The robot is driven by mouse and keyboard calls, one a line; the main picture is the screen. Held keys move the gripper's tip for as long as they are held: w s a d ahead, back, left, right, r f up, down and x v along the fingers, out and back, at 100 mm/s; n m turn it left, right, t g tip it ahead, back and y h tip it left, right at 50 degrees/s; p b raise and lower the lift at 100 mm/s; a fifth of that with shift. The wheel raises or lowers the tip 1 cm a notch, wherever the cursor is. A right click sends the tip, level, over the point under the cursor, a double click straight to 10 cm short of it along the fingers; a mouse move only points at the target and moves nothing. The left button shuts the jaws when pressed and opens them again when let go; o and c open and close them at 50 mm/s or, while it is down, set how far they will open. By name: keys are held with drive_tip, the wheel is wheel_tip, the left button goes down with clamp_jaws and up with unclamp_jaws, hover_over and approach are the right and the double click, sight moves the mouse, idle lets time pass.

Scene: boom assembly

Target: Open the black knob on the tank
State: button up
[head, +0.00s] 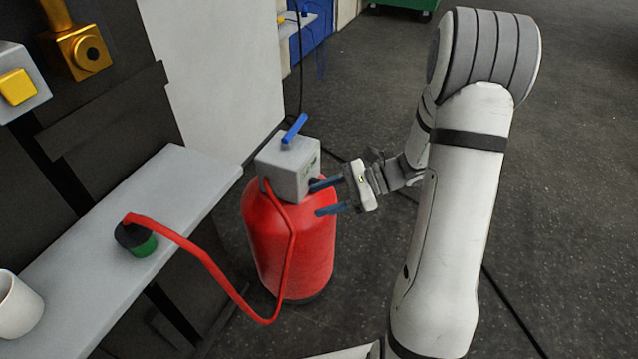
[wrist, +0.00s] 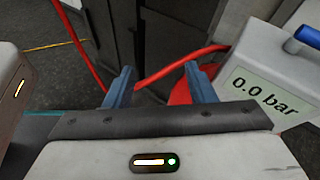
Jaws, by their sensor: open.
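The red tank (head: 312,255) stands on the floor, with a grey box (head: 283,172) and a blue lever (head: 294,128) on top. A small dark spot (head: 314,183) on the box's right side, by my upper finger, may be the black knob; it is too small and covered to be sure. My gripper (head: 316,200) is open, its blue fingers pointing left at the box's lower right side. No knob is clear there.
A red hose (head: 190,243) runs from the tank to a black and green fitting (head: 137,240) on a grey shelf (head: 90,268). A white mug (head: 18,304) stands on the shelf. The hose also crosses behind my fingers in the wrist view (wrist: 165,70). The floor at right is mostly clear.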

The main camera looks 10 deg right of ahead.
drive_tip(key=w+d+f+m+t+b, duration=0.2)
drive_tip(key=w+d+f+m+t, duration=0.7)
drive_tip(key=f+m, duration=0.1)
drive_tip(key=shift+y, duration=0.4)
drive_tip(key=b+x, duration=0.1)
drive_tip(key=x, duration=0.2)
drive_tip(key=b+x, duration=0.1)
drive_tip(key=x, duration=0.3)
drive_tip(key=shift+s+a+r, duration=0.15)
drive_tip(key=shift+r, duration=0.05)
drive_tip(key=shift+c, duration=0.3)
drive_tip(key=c, duration=0.9)
drive_tip(key=shift+n, duration=0.4)
